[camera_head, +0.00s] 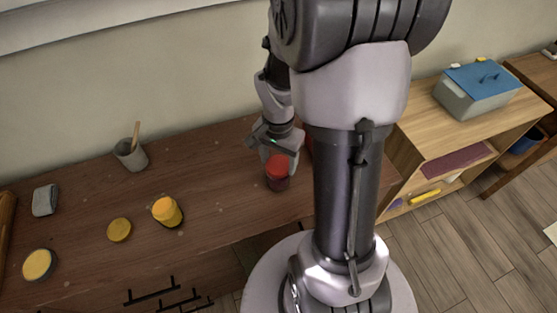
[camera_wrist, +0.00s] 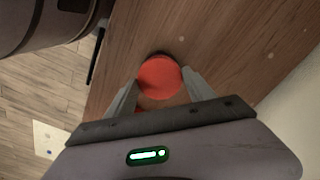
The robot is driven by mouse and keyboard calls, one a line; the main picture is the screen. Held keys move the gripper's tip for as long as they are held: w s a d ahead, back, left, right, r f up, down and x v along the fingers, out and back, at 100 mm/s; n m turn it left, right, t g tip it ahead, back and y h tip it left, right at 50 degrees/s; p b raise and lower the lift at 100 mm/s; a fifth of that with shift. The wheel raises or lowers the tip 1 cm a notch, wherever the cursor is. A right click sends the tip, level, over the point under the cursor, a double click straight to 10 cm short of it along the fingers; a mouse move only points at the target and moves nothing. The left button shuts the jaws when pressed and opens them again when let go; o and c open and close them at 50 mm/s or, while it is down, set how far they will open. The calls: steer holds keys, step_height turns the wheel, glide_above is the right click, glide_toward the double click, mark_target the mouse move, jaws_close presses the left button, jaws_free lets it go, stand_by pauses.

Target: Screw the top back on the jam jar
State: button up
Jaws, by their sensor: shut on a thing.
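The jam jar (camera_head: 278,184), dark red, stands upright on the brown wooden counter near its front edge, just left of my arm's column. Its bright red top (camera_head: 277,164) sits at the jar's mouth; I cannot tell whether it is threaded on or only resting there. My gripper (camera_head: 277,155) reaches down from behind and above and is shut on the red top. In the wrist view the round red top (camera_wrist: 160,75) lies between the two grey fingertips (camera_wrist: 160,86). The jar body is mostly hidden there beneath the top and fingers.
A yellow-lidded jar (camera_head: 167,211), a flat yellow disc (camera_head: 119,230) and a round yellow-topped container (camera_head: 39,264) stand left. A blue-lidded box (camera_head: 478,90) tops the right shelf.

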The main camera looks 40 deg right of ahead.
steer(key=shift+f+m+b, duration=0.15)
steer(key=shift+m+b, duration=0.35)
steer(key=shift+m, duration=1)
steer(key=shift+m+b, duration=0.7)
steer(key=shift+m, duration=0.7)
steer(key=shift+m+b, duration=0.7)
steer(key=shift+m, duration=0.8)
